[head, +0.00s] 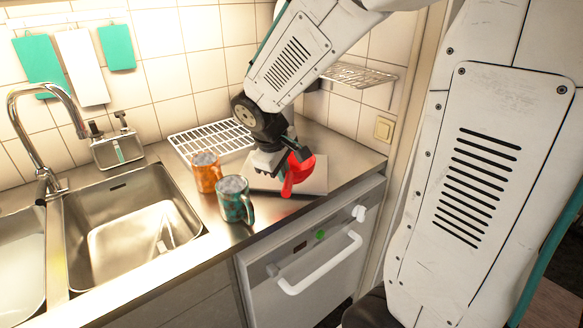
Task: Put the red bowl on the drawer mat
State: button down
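The red bowl (301,172) is at my gripper (287,160), steeply tilted, with its side turned to the camera. My gripper appears shut on the bowl's edge; the arm's wrist hides part of the contact. The bowl is over a flat grey square (316,186) on the right end of the counter. I cannot tell whether the bowl touches that square, or whether the square is the drawer mat. No open drawer shows.
An orange mug (206,172) and a teal mug (233,200) stand left of my gripper. A white wire rack (213,138) lies behind them. The sink (130,225) is at left. A dishwasher front with a white handle (320,266) is below the counter.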

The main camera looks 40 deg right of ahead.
aim_at(294, 164)
jog(key=w+d, duration=0.1)
jog(key=d, duration=0.1)
jog(key=w+d, duration=0.2)
jog(key=d, duration=0.1)
jog(key=w+d+f, duration=0.1)
jog(key=w+d, duration=0.1)
jog(key=shift+d, duration=0.15)
jog(key=shift+f, duration=1.65)
jog(key=shift+f, duration=0.1)
jog(key=c, duration=1.6)
grip_release()
jog(key=shift+c, duration=0.2)
